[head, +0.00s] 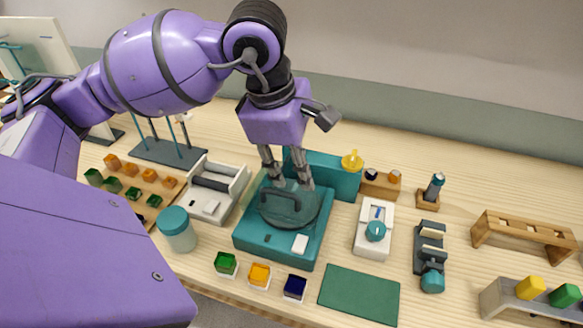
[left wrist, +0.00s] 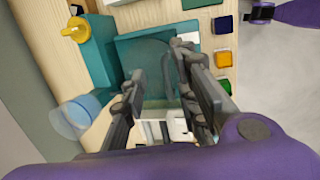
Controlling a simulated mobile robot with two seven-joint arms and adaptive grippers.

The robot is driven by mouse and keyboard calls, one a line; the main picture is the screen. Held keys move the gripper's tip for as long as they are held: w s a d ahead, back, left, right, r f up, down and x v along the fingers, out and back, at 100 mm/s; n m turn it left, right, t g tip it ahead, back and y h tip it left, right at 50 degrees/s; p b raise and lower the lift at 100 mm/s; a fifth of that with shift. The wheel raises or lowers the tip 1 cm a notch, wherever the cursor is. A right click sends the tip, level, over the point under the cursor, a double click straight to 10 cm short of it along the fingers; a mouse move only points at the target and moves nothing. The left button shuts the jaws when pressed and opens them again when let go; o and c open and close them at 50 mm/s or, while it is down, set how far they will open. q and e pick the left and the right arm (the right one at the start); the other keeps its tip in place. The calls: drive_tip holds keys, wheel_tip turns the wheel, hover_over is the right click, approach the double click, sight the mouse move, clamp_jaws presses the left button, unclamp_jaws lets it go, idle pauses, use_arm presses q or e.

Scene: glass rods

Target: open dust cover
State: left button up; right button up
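The teal machine (head: 247,238) stands mid-table with a low base and a taller block at its back. A dark, see-through round cover (head: 289,222) lies on the base, and I see no clear gap under it. It also shows as a teal-tinted disc in the left wrist view (left wrist: 158,50). My left gripper (head: 290,188) points down over the cover, fingers spread; it also shows from above in the left wrist view (left wrist: 160,62). A dark bar-like part of the cover shows by the fingertips; contact cannot be told.
A yellow knob (head: 352,161) stands on the machine's back block. A teal-lidded jar (head: 178,236) and white tray (head: 213,190) stand left. Green, yellow and blue cubes (head: 259,275) line the front. A white device (head: 373,230) and green mat (head: 360,295) are right.

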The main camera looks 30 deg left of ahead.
sight(280, 193)
use_arm(q)
drive_tip(key=shift+y, duration=0.7)
drive_tip(key=a+f, duration=0.1)
drive_tip(key=f, duration=0.1)
drive_tip(key=a+f, duration=0.1)
drive_tip(key=f, duration=0.1)
drive_tip(key=a+f, duration=0.1)
drive_tip(key=f, duration=0.1)
drive_tip(key=shift+a+f, duration=0.25)
drive_tip(key=shift+f, duration=0.1)
drive_tip(key=shift+w+f, duration=0.15)
drive_tip(key=shift+f, duration=0.4)
use_arm(e)
drive_tip(key=shift+s, duration=0.25)
use_arm(q)
clamp_jaws()
use_arm(e)
drive_tip(key=shift+s+f, duration=0.1)
drive_tip(key=shift+s, duration=0.1)
